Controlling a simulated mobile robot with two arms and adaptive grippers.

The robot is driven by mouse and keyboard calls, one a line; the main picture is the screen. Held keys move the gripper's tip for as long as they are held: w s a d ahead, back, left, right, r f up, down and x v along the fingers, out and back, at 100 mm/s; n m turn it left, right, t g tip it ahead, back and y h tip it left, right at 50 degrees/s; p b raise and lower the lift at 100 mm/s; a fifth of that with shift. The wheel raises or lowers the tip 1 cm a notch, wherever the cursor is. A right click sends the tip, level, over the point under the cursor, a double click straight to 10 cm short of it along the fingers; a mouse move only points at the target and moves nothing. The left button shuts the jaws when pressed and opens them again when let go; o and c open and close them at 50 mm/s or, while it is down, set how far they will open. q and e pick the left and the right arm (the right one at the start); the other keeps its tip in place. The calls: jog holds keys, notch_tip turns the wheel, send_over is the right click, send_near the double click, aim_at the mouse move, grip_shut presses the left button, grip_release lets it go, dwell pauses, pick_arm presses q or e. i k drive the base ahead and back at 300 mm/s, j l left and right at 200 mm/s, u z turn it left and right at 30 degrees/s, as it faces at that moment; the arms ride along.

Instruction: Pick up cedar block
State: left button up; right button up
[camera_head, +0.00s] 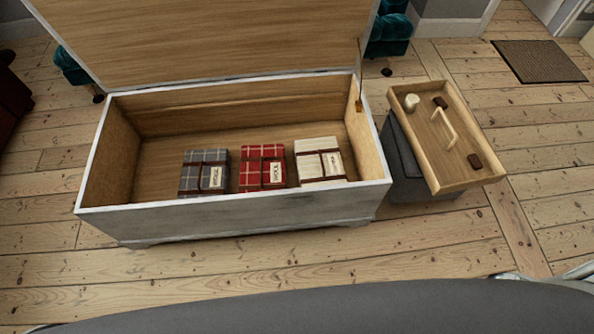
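A light wooden tray (462,182) sits tilted on a dark grey stool (402,165) to the right of the chest. A whitish rounded piece (411,101) lies at the tray's back left, and a pale wooden handle (447,128) stands up in the middle. I cannot tell for sure which piece is the cedar block. Neither of my grippers is in view.
An open whitewashed chest (240,221) stands in the middle, its lid raised. Inside lie grey (195,181), red (252,175) and cream (312,168) strapped wool bundles. A brown mat (538,61) lies at the back right. The floor in front is clear.

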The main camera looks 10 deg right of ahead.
aim_at(474, 161)
jog(key=z, duration=1.7)
jog(key=i+l, duration=0.1)
